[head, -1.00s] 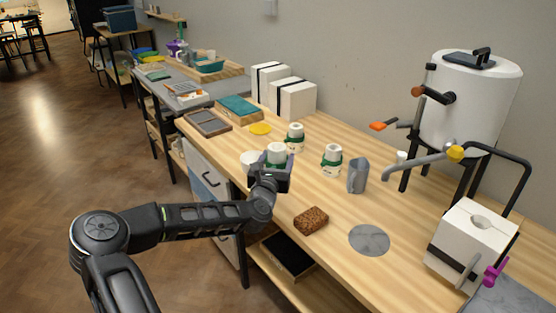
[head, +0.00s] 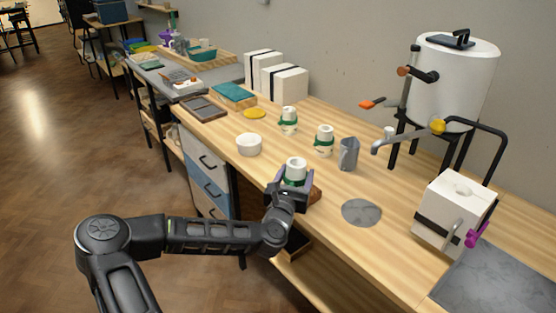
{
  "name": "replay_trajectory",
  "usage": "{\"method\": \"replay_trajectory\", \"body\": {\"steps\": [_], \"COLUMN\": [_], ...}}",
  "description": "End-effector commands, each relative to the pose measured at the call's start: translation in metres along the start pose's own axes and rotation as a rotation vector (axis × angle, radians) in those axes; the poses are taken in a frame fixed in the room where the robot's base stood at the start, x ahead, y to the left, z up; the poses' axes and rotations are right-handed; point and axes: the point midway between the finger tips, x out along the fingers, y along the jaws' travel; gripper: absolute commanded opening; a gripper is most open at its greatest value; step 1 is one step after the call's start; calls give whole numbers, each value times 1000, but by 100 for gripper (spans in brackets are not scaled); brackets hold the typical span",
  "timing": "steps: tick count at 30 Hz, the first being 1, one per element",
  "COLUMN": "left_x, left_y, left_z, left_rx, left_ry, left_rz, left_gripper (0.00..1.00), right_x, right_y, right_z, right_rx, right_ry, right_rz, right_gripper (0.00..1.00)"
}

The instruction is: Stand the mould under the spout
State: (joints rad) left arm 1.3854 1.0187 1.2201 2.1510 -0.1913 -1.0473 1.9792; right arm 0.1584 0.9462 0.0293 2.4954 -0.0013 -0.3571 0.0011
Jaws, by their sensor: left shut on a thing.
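My left gripper (head: 291,189) is shut on a small white round mould (head: 296,165) with a green band. The mould is upright, its lower part hidden by the jaws; I cannot tell its height over the bench. The white tank (head: 452,85) at the right back has a grey spout (head: 400,138) with a yellow knob (head: 438,126). A flat grey disc (head: 361,212) lies on the bench, below the spout tip in the picture, with nothing on it. The held mould is left of the disc. My right gripper is not in view.
Two similar green-banded white pieces (head: 289,121) (head: 324,142) and a grey jug (head: 348,154) stand behind. A brown sponge (head: 317,193) is partly hidden by my gripper. A white bowl (head: 249,144) is left. A strapped white block (head: 453,207) with a purple clamp stands right of the disc.

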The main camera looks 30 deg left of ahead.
Motion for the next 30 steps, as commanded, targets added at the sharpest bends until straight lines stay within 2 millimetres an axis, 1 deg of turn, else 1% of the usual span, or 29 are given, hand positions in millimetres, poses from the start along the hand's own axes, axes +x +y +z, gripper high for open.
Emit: {"method": "replay_trajectory", "body": {"steps": [1,5,6,9,12,13,15,18,30], "left_x": [-7,-32,-42,-64,-78,-80,-84,-86,-85], "left_y": [-18,-69,-86,-124,-151,-157,-167,-172,-172], "left_z": [-4,-15,-19,-25,-29,-30,-31,-30,-30], "left_rx": [-3,-5,-6,-5,-3,-2,-1,0,0], "left_ry": [0,-1,0,-1,-3,-3,-3,-4,-3], "left_rz": [-28,-111,-142,-212,-264,-276,-293,-303,-302], "left_gripper": [14,14,14,14,14,14,14,14,14], "right_x": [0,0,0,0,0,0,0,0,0], "right_y": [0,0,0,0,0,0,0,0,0], "right_z": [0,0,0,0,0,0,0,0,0], "right_rx": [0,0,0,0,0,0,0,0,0], "right_ry": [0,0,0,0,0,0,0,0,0], "right_rz": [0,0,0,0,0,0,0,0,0], "right_gripper": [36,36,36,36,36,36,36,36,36]}}
